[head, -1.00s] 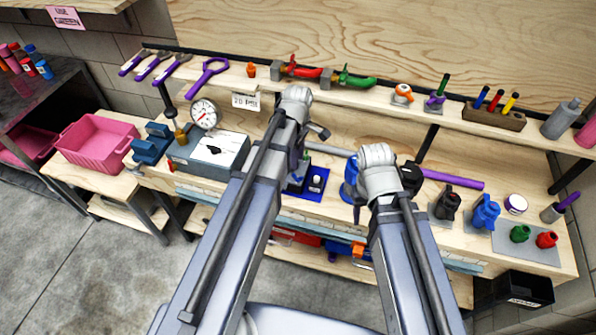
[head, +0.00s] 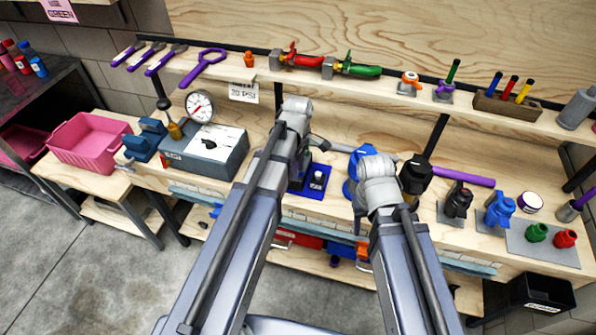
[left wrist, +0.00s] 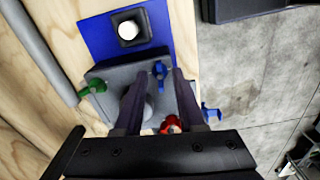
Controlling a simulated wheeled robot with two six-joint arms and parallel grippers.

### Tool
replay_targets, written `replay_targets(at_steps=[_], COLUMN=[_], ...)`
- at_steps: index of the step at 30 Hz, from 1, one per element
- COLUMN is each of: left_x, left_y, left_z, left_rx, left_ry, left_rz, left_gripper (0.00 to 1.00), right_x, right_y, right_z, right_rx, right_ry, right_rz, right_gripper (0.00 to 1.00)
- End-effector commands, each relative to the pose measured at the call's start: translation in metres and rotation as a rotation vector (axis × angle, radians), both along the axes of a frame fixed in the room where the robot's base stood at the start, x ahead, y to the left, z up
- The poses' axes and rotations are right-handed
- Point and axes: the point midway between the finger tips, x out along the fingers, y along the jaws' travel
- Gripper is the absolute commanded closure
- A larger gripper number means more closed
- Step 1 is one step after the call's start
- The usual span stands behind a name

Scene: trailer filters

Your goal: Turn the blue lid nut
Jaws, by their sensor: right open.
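The left wrist view shows the blue lid nut (left wrist: 160,72), a small wing-shaped knob on a grey lid (left wrist: 104,72). My left gripper (left wrist: 160,76) points at it, its two dark fingers apart on either side of the nut; I cannot tell how near the tips are in depth. A round grey part shows partly behind the left finger. In the head view my left forearm hides the lid and most of that gripper. My right gripper (head: 359,224) is mostly hidden behind its own arm at the bench's front; it is open.
A green nut (left wrist: 93,88), a red nut (left wrist: 170,124) and another blue nut (left wrist: 210,114) surround the lid. A blue plate with a white button (left wrist: 128,29) lies beyond. A gauge (head: 199,107) stands left.

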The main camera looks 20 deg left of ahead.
Motion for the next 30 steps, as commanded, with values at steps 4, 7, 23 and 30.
replay_targets(at_steps=[4,7,23,30], left_x=[0.0,0.0,-0.0001,-0.0001], left_y=[0.0,0.0,0.0,0.0], left_z=[0.0009,0.0009,0.0008,0.0008], left_rx=[0.0,0.0,0.0,0.0], left_ry=[0.0,0.0,0.0,0.0], left_rz=[0.0,0.0,0.0,-0.001], left_gripper=[0.61,0.69,1.0,1.0], right_x=[0.0,0.0,0.0,0.0], right_y=[0.0,0.0,0.0,0.0], right_z=[0.0009,0.0009,0.0008,0.0008], right_rx=[0.0,0.0,0.0,0.0], right_ry=[0.0,0.0,0.0,0.0], right_rz=[0.0,0.0,0.0,0.0], right_gripper=[0.5,0.5,0.5,0.5])
